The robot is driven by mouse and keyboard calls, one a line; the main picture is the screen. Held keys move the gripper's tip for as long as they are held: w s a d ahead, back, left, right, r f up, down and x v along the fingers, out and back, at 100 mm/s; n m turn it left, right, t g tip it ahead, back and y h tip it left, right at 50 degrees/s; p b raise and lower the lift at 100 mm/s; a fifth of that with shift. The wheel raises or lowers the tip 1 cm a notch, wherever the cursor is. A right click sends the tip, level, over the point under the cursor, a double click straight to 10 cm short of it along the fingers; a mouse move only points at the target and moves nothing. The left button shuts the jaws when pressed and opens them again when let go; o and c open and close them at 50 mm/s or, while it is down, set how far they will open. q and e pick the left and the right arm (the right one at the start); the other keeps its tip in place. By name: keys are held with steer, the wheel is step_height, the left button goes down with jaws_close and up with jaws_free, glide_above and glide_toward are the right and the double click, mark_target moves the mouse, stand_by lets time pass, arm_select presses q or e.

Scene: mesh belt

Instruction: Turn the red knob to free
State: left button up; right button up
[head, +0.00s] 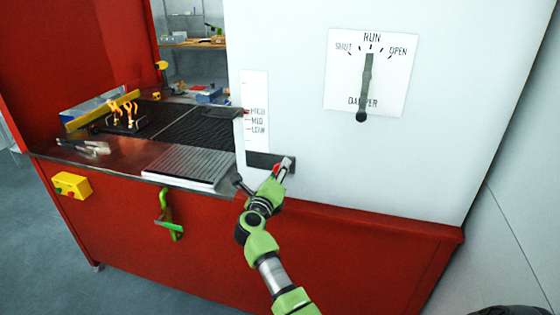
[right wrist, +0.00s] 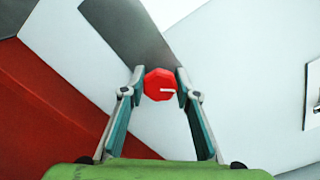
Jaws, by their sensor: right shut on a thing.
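The red knob (right wrist: 160,84) is in the middle of the right wrist view, with a short white mark pointing to the right in that picture. My right gripper (right wrist: 157,92) has one finger on each side of it and is shut on it. In the head view only a bit of the red knob (head: 277,168) shows beside the gripper fingers. The knob is at a dark plate (head: 257,158) low on the white panel. Any lettering by the knob is unreadable or hidden. My left gripper is not in view.
A damper lever (head: 366,85) hangs on the white panel (head: 300,70) above right, pointing up at RUN. A mesh belt (head: 165,122) with tools lies left of the arm. A yellow button box (head: 72,186) and green handle (head: 167,215) stick out from the red front.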

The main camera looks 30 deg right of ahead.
steer(key=n+p, duration=0.1)
steer(key=n, duration=0.1)
steer(key=n+p, duration=0.1)
steer(key=p, duration=0.1)
steer(key=shift+r+n, duration=0.2)
steer(key=shift+n, duration=0.2)
steer(key=shift+f+n+p, duration=0.2)
steer(key=shift+n+p, duration=1.45)
steer(key=shift+n, duration=0.25)
steer(key=o, duration=1.1)
